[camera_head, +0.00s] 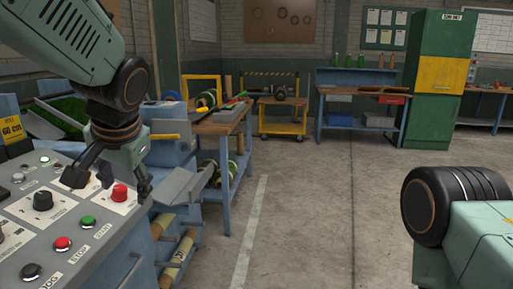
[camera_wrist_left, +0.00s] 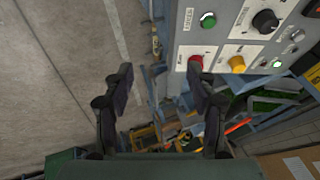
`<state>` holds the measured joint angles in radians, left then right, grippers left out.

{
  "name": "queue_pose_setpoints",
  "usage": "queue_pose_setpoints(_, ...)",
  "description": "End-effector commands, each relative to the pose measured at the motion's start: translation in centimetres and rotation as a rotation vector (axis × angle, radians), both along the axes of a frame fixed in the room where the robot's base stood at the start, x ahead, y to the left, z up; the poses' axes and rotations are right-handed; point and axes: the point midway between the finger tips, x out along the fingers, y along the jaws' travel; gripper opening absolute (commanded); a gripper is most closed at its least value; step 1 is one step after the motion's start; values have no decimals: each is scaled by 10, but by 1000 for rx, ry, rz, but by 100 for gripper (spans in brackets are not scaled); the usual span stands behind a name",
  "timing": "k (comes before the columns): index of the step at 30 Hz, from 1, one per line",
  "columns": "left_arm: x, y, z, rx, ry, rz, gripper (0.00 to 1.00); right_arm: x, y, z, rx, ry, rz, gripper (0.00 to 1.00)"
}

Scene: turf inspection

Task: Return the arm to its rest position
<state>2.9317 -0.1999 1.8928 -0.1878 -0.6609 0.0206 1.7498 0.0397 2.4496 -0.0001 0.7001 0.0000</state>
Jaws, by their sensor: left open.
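My left arm comes in from the left in the head view. Its gripper (camera_head: 107,180) hangs over the far right part of a grey control panel (camera_head: 75,222). In the left wrist view the two dark fingers of the left gripper (camera_wrist_left: 160,88) stand wide apart with nothing between them. A red button (camera_head: 120,193) on the panel lies close to the gripper; in the left wrist view a red button (camera_wrist_left: 195,63) shows just beyond the right fingertip. I cannot tell whether they touch. My right gripper is out of view.
The panel also carries a black knob (camera_head: 43,200), a green button (camera_head: 87,221) and another red button (camera_head: 63,243). A workbench (camera_head: 222,124) and a yellow cart (camera_head: 283,121) stand behind. Concrete floor (camera_head: 310,215) is clear in the middle. A green cabinet (camera_head: 434,112) stands at the back right.

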Motion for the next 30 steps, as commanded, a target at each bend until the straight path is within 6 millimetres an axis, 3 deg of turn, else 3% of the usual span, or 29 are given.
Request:
queue_pose_setpoints(11,42,-13,7,-63,-230,-78,58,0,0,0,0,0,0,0)
queue_pose_setpoints(15,50,-19,-12,-108,-297,-100,58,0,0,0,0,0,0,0)
queue_pose_setpoints(17,51,-21,-32,-136,-313,-107,58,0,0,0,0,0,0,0)
queue_pose_setpoints(19,49,-24,-64,-177,-321,-110,58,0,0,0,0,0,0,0)
queue_pose_setpoints(23,28,-23,-142,-243,-303,-84,58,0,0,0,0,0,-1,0)
queue_pose_setpoints(26,-1,-22,-200,-286,-264,-52,58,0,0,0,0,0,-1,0)
queue_pose_setpoints(30,-56,-19,-273,-324,-178,7,58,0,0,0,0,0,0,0)
